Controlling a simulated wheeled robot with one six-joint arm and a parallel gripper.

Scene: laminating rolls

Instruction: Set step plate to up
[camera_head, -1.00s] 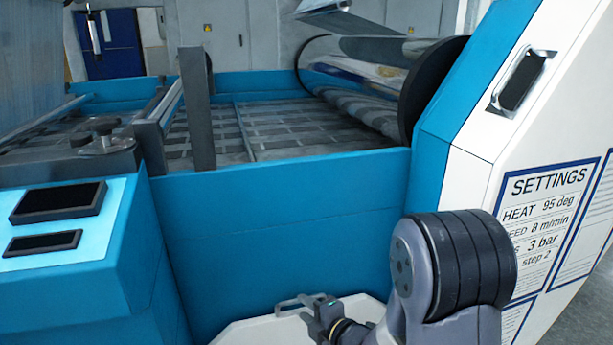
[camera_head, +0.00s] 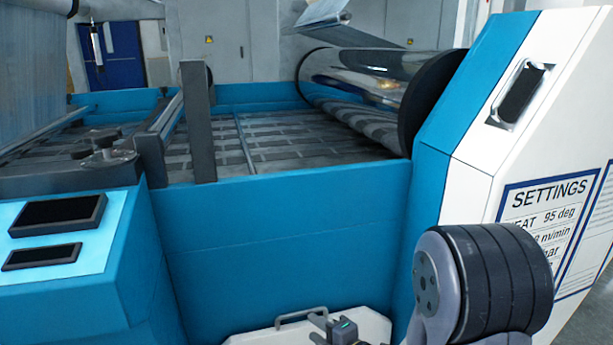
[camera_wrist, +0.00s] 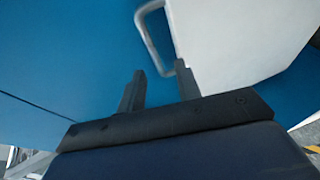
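The white step plate (camera_head: 374,324) shows at the bottom of the head view, low against the blue machine front. Its grey bar handle (camera_head: 298,313) stands at its upper left edge. In the wrist view the white plate (camera_wrist: 225,40) fills the upper right, and the looped handle (camera_wrist: 149,38) sticks out from its left edge. My gripper (camera_wrist: 158,88) is open and empty, its two dark fingers apart, just short of the handle's near end. In the head view my gripper (camera_head: 335,328) is right beside the handle, partly cut off by the bottom edge.
The blue machine front (camera_head: 285,250) rises behind the plate. A blue console (camera_head: 75,290) with two dark screens stands at left. A white side panel with a SETTINGS sign (camera_head: 550,192) is at right. Steel and fabric rolls lie above.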

